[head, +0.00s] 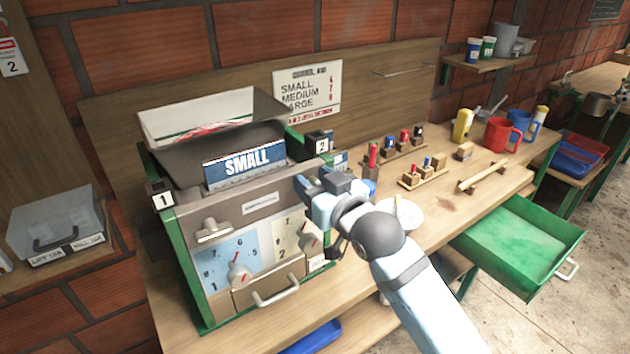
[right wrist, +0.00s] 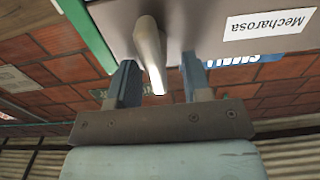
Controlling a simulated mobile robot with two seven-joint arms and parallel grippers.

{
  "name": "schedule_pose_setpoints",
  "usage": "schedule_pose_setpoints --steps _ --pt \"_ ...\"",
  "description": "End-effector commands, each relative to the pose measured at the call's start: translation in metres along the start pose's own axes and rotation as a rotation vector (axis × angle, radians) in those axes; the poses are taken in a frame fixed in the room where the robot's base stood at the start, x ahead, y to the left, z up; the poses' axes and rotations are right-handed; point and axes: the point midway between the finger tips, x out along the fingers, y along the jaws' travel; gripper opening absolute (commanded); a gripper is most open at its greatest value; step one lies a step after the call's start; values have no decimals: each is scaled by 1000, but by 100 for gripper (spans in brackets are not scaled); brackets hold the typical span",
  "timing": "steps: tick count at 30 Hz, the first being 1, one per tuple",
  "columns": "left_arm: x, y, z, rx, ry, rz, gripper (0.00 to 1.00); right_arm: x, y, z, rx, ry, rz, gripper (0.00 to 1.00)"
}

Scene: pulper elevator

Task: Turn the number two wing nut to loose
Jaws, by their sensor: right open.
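The pulper (head: 262,240) stands on the bench, with a "1" tag (head: 161,199) at its left top corner and a "2" tag (head: 321,145) at its right. My right gripper (head: 313,186) is at the right part of its front, below the "2" tag. In the right wrist view a pale grey wing nut (right wrist: 149,50) stands out from the panel between the two open fingers of my right gripper (right wrist: 157,85). There is a gap to the right finger; contact with the left one cannot be told. In the head view my gripper hides this nut. Another wing nut (head: 213,231) shows below the "1" tag.
Two dial plates, one with a red-marked knob (head: 238,272), and a drawer handle (head: 275,291) are lower on the front. A white bowl (head: 407,215) is behind my right arm. An open green drawer (head: 520,245) juts out at the right.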

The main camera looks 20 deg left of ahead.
Motion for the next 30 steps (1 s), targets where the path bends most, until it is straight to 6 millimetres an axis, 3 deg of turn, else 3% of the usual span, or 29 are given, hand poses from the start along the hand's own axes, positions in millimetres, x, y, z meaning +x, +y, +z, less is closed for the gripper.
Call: schedule_pose_setpoints --steps 1,6,22,30 --pt "0 0 -1 0 1 0 43 0 0 0 0 0 0 38" --pt "-1 0 -3 0 5 0 43 0 0 0 0 0 0 0" --pt "-2 0 -4 2 5 0 43 0 -1 1 -39 -3 0 0" --pt "-7 0 -9 3 0 0 43 0 -3 0 -158 -6 0 0"
